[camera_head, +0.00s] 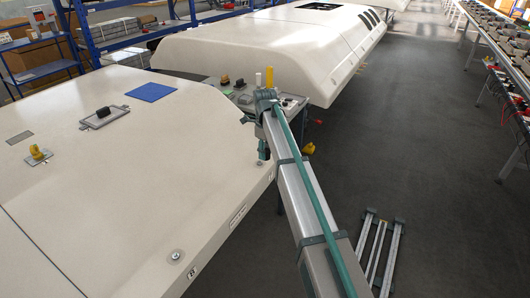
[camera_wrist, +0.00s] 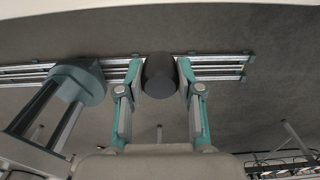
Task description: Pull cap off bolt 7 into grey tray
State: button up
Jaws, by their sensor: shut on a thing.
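In the wrist view a dark, round-ended cap (camera_wrist: 159,76) sits between the two fingers of my gripper (camera_wrist: 160,82). The fingers are shut on its sides, and the floor shows behind it. In the head view my gripper (camera_head: 263,150) hangs at the right edge of the near cream housing; the cap cannot be made out there. A bare silver bolt (camera_head: 176,256) with a washer stands on the housing's front corner, beside a small label too small to read. A grey rimmed, tray-like piece (camera_head: 93,122) lies on the housing with a black object on it.
The near cream housing (camera_head: 120,190) also carries a blue mat (camera_head: 150,92) and a yellow object (camera_head: 38,153) on a plate. A grey bench (camera_head: 240,98) with small items stands behind my arm. Metal rails (camera_head: 376,252) lie on the floor at right.

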jog(key=shift+r+p, duration=1)
jog(key=shift+r, duration=0.6)
